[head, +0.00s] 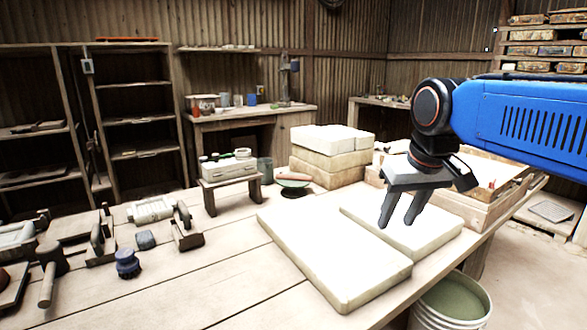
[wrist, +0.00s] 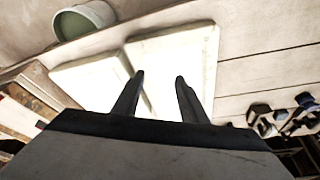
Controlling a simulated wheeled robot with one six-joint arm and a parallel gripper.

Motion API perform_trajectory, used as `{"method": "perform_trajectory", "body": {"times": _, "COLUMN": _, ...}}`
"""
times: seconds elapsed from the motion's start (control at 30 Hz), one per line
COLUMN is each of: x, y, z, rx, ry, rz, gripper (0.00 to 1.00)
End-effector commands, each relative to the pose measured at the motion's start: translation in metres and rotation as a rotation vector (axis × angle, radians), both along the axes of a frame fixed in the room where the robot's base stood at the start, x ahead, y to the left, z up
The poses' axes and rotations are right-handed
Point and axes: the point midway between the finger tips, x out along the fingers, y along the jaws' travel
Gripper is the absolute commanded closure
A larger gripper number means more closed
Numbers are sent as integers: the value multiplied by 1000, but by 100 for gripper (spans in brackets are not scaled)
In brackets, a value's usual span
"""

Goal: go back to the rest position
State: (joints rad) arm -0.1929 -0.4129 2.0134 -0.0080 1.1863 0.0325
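My gripper (head: 397,222) hangs from the blue arm on the right of the head view, fingers pointing down over the two pale slabs. In the wrist view the two dark fingers of my gripper (wrist: 159,76) stand apart with nothing between them. The near slab (head: 335,262) and the far slab (head: 425,228) lie flat side by side on the wooden table (head: 200,290). The gripper appears above them; the exact gap is hard to tell.
A bucket (head: 450,303) with greenish contents stands below the table's front edge. A mallet (head: 50,268) and a blue knob-like object (head: 127,264) lie left. The table's front middle is clear.

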Motion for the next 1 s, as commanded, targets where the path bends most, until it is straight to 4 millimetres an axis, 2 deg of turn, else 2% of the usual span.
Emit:
{"method": "perform_trajectory", "body": {"times": 0.03, "x": -17, "y": -11, "z": -13, "rx": 1, "ry": -5, "rz": -17, "gripper": 61}}
{"method": "perform_trajectory", "body": {"times": 0.2, "x": -65, "y": -37, "z": -60, "rx": 2, "ry": -22, "rz": -64, "gripper": 61}}
{"method": "perform_trajectory", "body": {"times": 0.4, "x": -118, "y": -59, "z": -120, "rx": 1, "ry": -43, "rz": -117, "gripper": 61}}
{"method": "perform_trajectory", "body": {"times": 0.5, "x": -138, "y": -66, "z": -145, "rx": 1, "ry": -51, "rz": -137, "gripper": 61}}
{"method": "perform_trajectory", "body": {"times": 0.6, "x": -152, "y": -70, "z": -163, "rx": 1, "ry": -55, "rz": -150, "gripper": 61}}
{"method": "perform_trajectory", "body": {"times": 0.7, "x": -159, "y": -72, "z": -173, "rx": 0, "ry": -59, "rz": -158, "gripper": 61}}
{"method": "perform_trajectory", "body": {"times": 1.0, "x": -161, "y": -72, "z": -176, "rx": 0, "ry": -59, "rz": -159, "gripper": 61}}
